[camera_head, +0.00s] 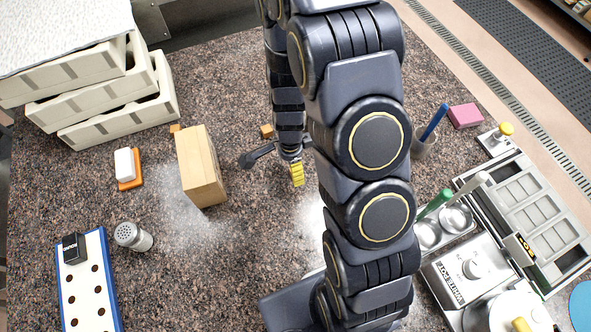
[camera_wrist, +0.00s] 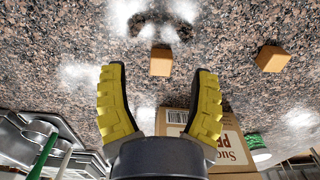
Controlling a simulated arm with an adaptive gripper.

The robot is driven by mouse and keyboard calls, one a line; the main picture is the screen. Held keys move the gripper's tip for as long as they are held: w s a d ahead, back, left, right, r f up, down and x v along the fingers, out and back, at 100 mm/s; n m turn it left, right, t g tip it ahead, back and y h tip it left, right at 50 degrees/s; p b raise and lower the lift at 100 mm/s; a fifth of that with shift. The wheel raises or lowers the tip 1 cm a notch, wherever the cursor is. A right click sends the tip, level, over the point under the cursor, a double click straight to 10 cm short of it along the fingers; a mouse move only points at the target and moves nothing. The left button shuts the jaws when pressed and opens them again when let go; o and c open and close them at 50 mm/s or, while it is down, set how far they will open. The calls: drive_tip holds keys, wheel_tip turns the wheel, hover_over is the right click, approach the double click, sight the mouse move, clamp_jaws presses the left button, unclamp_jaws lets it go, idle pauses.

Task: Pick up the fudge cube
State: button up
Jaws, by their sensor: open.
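Two small brown cubes that could be the fudge cube lie on the speckled stone counter. One cube (camera_head: 267,131) is beside my arm in the head view, partly hidden; it seems to be the cube (camera_wrist: 160,62) ahead between my fingertips in the wrist view. The other cube (camera_head: 174,130) is by the cardboard box's far end, and a cube also shows at right in the wrist view (camera_wrist: 272,57). My gripper (camera_wrist: 158,80) is open and empty, its yellow-padded fingers apart. In the head view my gripper (camera_head: 297,175) hangs above the counter, partly behind my arm.
A cardboard box (camera_head: 202,168) stands left of my gripper. Stacked trays (camera_head: 120,112), a white block on an orange base (camera_head: 126,168), a shaker (camera_head: 133,237) and a holed board (camera_head: 88,285) are further left. A cup (camera_head: 424,146) and metal equipment (camera_head: 470,268) stand at right.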

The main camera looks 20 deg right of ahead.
wheel_tip(320, 180, down, 4)
drive_tip(key=shift+w+f, duration=0.15)
drive_tip(key=c, duration=0.9)
drive_tip(key=shift+c, duration=0.3)
wheel_tip(320, 180, up, 10)
drive_tip(key=shift+r, duration=0.1)
